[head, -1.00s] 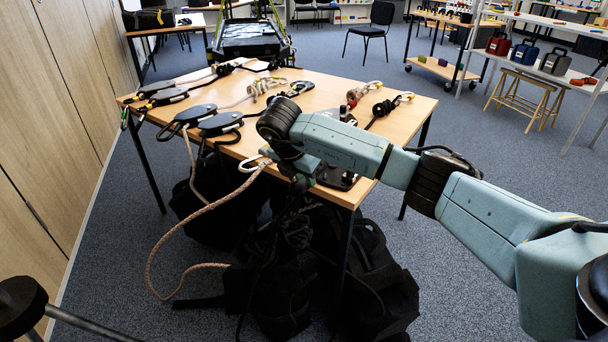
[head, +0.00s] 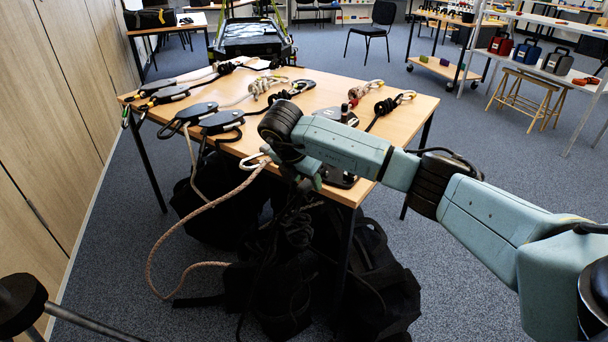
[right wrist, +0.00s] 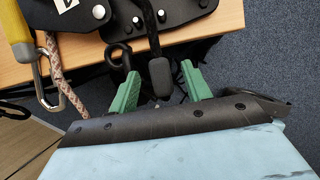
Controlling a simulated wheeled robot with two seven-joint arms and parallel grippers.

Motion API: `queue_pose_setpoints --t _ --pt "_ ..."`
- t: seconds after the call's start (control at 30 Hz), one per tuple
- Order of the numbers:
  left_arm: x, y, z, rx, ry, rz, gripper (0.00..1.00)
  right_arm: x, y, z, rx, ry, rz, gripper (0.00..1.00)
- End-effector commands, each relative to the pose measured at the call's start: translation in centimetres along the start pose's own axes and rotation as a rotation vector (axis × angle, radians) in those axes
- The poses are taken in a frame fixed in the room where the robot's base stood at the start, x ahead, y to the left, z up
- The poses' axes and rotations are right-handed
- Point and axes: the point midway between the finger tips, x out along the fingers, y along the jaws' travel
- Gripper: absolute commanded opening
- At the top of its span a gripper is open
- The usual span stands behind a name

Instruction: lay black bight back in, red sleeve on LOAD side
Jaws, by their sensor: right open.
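My right gripper (right wrist: 160,70) is open, with green fingers at the table's front edge. A black rope (right wrist: 151,28) runs down between the fingers into a thick black sleeve-like end (right wrist: 160,77), with gaps on both sides. A black loop (right wrist: 119,57) hangs left of it, by the left finger. A black metal plate (right wrist: 187,14) with holes lies above on the table. In the head view my right gripper (head: 306,184) is partly hidden by its own arm. A small red piece (head: 353,101) shows on the tabletop; I cannot tell if it is the sleeve. No LOAD marking is readable.
A yellow-and-silver carabiner (right wrist: 22,45) and a tan rope (right wrist: 71,84) are left of the gripper. Pulleys (head: 190,113), knotted ropes and carabiners cover much of the wooden table (head: 330,88).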

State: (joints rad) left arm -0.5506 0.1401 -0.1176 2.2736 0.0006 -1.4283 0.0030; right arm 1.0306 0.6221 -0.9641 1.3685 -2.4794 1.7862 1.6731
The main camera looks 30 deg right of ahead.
Motion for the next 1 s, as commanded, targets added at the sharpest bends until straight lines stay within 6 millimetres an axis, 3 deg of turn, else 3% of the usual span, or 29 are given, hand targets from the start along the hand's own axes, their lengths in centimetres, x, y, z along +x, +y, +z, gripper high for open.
queue_pose_setpoints --t 0.33,0.87,1.0 --pt "-3.0 0.4 -0.5 -0.004 0.012 0.009 0.36 -0.5 0.1 0.1 0.000 0.000 0.002 0.48" --pt "4.5 -1.8 1.7 0.012 -0.043 -0.030 0.36 -11.3 0.1 0.1 -0.001 -0.001 0.004 0.48" --pt "6.0 -2.4 2.5 0.015 -0.053 -0.038 0.36 -12.5 0.0 0.1 0.000 -0.001 0.002 0.48"
